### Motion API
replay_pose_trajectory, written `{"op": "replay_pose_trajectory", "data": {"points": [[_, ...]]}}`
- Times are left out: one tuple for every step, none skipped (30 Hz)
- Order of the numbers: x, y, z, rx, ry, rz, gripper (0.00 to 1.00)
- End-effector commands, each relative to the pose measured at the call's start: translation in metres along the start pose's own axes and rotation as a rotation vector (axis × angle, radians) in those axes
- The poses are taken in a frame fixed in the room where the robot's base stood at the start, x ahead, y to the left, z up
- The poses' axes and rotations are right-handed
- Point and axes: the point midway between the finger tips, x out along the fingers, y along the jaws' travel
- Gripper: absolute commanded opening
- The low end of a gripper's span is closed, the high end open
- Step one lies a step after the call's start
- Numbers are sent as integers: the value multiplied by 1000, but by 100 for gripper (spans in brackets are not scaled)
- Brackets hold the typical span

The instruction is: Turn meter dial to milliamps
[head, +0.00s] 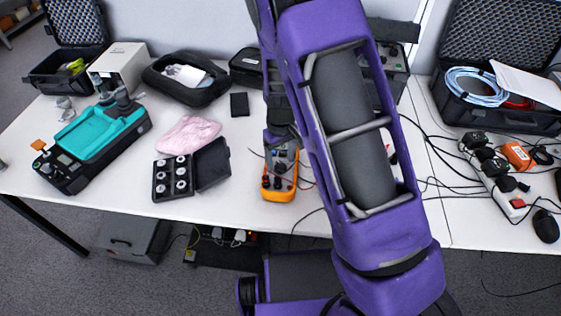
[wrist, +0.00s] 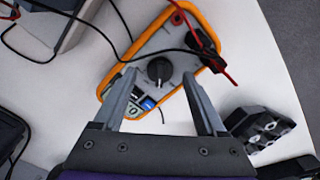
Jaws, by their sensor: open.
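The orange-edged meter (head: 279,182) lies on the white table near its front edge, partly hidden by my arm in the head view. In the wrist view the meter (wrist: 128,62) shows a grey face with a round black dial (wrist: 159,69). Red and black leads are plugged in at its far end. My gripper (wrist: 158,82) is open over the meter. Its two fingers stand on either side of the dial, apart from it in the picture. The dial's setting marks are too small to read. A small display part shows between the fingers, partly hidden by the gripper.
A black case with round weights (head: 173,178) and a pink cloth (head: 188,135) lie left of the meter. A teal and black device (head: 95,132) stands farther left. Cables and a power strip (head: 497,180) lie at right. A dark blocky object (wrist: 260,127) sits beside the right finger.

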Motion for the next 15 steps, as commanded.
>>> {"op": "replay_pose_trajectory", "data": {"points": [[4, 0, 0, 0, -1, -1, 74], [6, 0, 0, 0, -1, -1, 74], [7, 0, 0, -1, 0, -1, 74], [8, 0, 0, -1, 0, 0, 74], [9, 0, 0, -1, 0, 0, 74], [9, 0, 0, -1, 0, 0, 74], [9, 0, 0, -1, 0, 0, 74], [9, 0, 0, -1, 0, 0, 74], [9, 0, 0, -1, 1, 0, 74], [9, 0, 0, -1, 1, 0, 74], [9, 0, 0, -1, 1, 0, 74], [9, 0, 0, -1, 0, 0, 74], [9, 0, 0, -1, 0, 0, 68], [9, 0, 0, -1, 0, 0, 63], [9, 0, 0, -1, 0, 0, 56]]}}
